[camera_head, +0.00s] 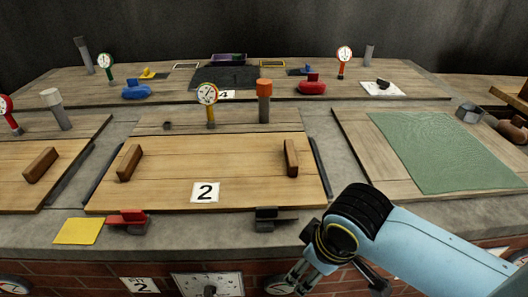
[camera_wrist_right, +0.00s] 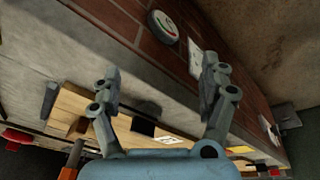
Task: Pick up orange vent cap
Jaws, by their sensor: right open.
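The orange vent cap (camera_head: 264,87) sits upright on a short grey pipe behind the right part of the wooden lid marked 2. My right gripper (camera_head: 335,280) is low at the front edge of the counter, below and to the right of the cap and well apart from it. In the right wrist view its two fingers (camera_wrist_right: 160,70) are spread with nothing between them. An orange patch (camera_wrist_right: 68,173) shows at the bottom left of that view; I cannot tell whether it is the cap. My left gripper is not in view.
The wooden lid (camera_head: 240,175) has two brown handles. A dial gauge (camera_head: 207,94) stands left of the cap. A black clamp (camera_head: 270,219) and a red clamp (camera_head: 127,219) sit at the front edge. A green mat (camera_head: 445,155) lies on the right board.

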